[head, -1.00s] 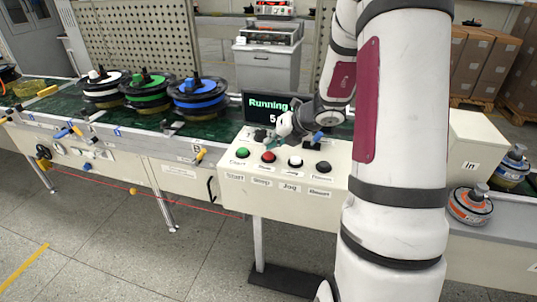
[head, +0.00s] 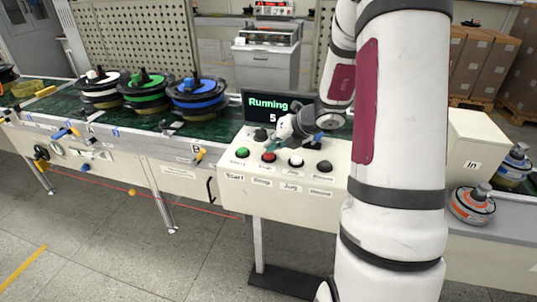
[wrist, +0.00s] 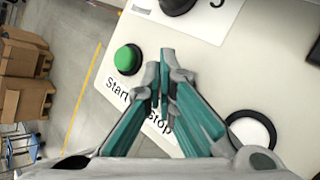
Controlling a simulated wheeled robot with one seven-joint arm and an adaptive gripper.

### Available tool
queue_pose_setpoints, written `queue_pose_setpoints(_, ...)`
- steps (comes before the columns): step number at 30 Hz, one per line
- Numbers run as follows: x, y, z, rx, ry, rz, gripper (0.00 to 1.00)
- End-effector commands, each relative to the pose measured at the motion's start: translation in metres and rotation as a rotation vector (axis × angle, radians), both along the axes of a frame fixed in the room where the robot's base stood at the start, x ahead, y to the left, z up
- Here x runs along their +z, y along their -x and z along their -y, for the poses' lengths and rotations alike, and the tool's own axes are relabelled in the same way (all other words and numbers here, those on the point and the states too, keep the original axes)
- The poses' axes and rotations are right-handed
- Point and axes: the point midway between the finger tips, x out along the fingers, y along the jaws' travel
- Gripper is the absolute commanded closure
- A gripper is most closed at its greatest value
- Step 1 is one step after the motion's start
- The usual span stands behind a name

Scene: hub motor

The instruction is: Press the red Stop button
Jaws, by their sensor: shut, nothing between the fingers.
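The red Stop button (head: 268,157) sits on the sloped cream control panel (head: 232,185), between the green Start button (head: 242,153) and a white button (head: 295,161). My gripper (head: 271,148) is shut and empty, with its teal fingers pointing down just above the red button. I cannot tell whether the tips touch it. In the wrist view my closed fingers (wrist: 160,62) lie across the Stop label and hide the red button. The green button (wrist: 128,59) shows to their left and the white one (wrist: 251,130) to their right.
A black button (head: 324,167) is at the panel's right, and a black knob (head: 261,134) is behind the red button. A screen (head: 268,107) behind the panel reads "Running". A conveyor (head: 130,118) at the left carries several coloured motors.

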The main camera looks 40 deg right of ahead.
Motion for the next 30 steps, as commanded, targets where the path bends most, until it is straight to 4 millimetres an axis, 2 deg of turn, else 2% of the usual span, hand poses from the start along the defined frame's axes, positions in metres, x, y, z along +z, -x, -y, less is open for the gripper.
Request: queue_pose_setpoints(30, -0.0079, 0.0005, -0.0003, 0.0, -0.001, -0.001, 1.0)
